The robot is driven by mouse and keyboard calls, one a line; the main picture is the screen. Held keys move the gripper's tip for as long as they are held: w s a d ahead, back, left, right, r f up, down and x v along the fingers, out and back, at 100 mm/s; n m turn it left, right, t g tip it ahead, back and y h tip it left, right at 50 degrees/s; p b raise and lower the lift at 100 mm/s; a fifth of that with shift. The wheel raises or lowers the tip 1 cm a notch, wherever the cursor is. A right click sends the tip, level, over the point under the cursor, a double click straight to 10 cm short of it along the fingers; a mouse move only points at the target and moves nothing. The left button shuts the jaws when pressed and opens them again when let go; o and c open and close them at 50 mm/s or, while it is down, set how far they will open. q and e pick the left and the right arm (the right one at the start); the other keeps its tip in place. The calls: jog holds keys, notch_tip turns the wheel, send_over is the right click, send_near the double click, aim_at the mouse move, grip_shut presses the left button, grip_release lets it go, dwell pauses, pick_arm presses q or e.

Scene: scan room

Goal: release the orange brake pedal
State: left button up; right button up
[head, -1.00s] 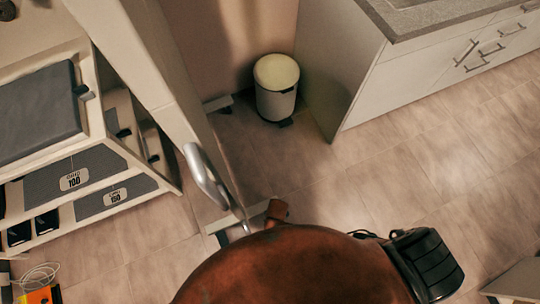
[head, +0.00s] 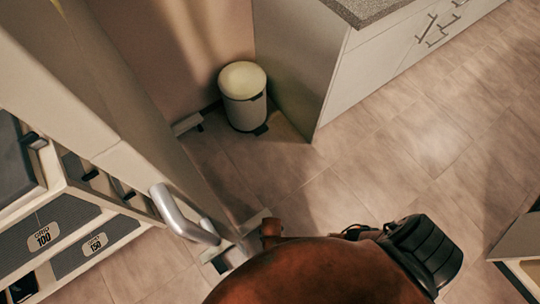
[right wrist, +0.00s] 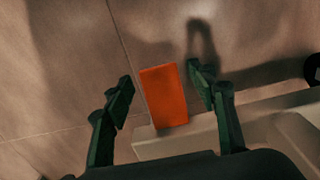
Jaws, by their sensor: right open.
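The orange brake pedal (right wrist: 164,95) shows in the right wrist view as a flat, bright orange rectangle. Its lower end meets a pale bar (right wrist: 225,120) near the floor. My right gripper (right wrist: 160,77) is open, with one dark green finger on either side of the pedal in the picture. Gaps show between the fingers and the pedal, and I see no contact. How far the fingers are above the pedal I cannot tell. I cannot make out the pedal in the head view. My left gripper is not in view.
A tall pale post with a metal handle (head: 182,215) stands at left, beside drawers labelled 100 and 150 (head: 90,245). A lidded bin (head: 243,95) stands by the wall, next to a white cabinet (head: 310,60). The tiled floor (head: 400,150) at right is mostly clear.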

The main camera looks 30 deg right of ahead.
jog(key=shift+c, duration=0.7)
grip_shut()
